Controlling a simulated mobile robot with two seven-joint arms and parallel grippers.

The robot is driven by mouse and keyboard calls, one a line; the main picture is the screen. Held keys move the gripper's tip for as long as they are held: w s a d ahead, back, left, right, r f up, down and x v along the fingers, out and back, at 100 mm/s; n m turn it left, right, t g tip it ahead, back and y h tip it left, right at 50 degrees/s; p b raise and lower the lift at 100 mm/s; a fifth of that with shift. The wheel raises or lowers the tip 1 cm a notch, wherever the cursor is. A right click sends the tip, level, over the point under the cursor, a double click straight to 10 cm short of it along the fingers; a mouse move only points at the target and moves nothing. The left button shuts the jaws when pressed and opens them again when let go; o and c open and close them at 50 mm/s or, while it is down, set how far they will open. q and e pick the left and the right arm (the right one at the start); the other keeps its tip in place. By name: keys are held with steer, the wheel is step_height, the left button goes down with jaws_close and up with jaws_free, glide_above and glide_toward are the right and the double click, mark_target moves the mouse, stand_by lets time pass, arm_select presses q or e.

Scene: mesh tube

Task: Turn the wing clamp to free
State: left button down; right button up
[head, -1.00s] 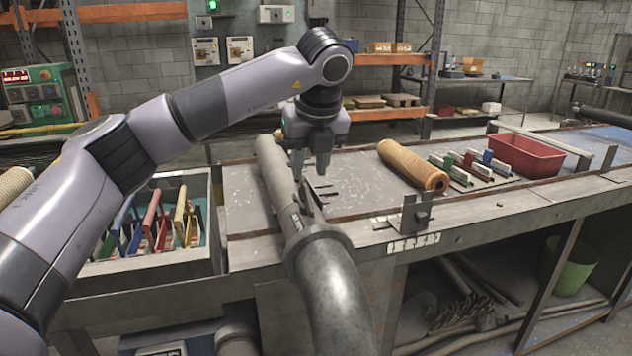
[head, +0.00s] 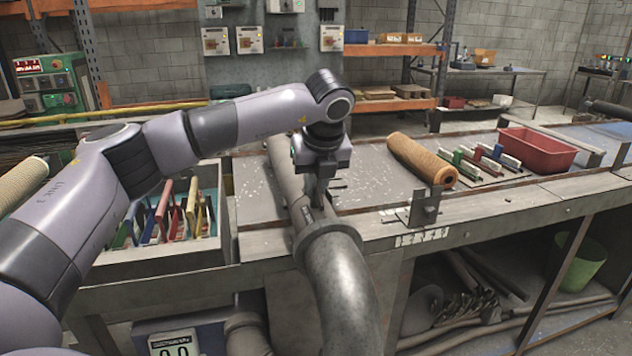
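My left gripper (head: 319,192) points down over the long grey pipe (head: 284,180) on the bench. Its fingers overlap in this view, so their gap is hidden. Small dark metal parts (head: 337,187) show just beside the fingers; they may belong to the wing clamp, but the gripper covers most of that spot. I cannot tell whether the fingers touch them. An upright metal plate bracket (head: 424,207) with a small knob stands at the bench's front edge, apart from the gripper, above a numbered strip. My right gripper is out of view.
An orange mesh roll (head: 420,160), coloured blocks on a small rack (head: 487,162) and a red bin (head: 537,150) lie right on the bench. A tray of coloured dividers (head: 130,262) stands left. The pipe bends down in front. The bench middle (head: 367,180) is clear.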

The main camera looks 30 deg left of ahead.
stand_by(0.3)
arm_select(q)
steer(key=shift+f+m+t+h+b, duration=0.1)
steer(key=shift+m+t+h+b, duration=0.2)
steer(key=shift+m+b, duration=0.45)
steer(key=shift+a+m+t+h+b, duration=0.1)
steer(key=shift+m+t+h+b, duration=0.3)
steer(key=shift+m, duration=0.85)
steer(key=m+h, duration=0.1)
steer(key=m, duration=0.2)
steer(key=shift+m, duration=0.3)
steer(key=shift+r+m+h, duration=0.2)
steer(key=shift+m+h, duration=0.3)
steer(key=shift+m, duration=0.4)
steer(key=m+h+p, duration=0.1)
steer(key=m, duration=0.1)
steer(key=shift+m, duration=0.4)
steer(key=m+h+p, duration=0.1)
steer(key=m, duration=0.1)
steer(key=m+h+p, duration=0.1)
steer(key=m, duration=0.2)
steer(key=shift+m+g+p, duration=0.3)
steer(key=shift+p, duration=0.1)
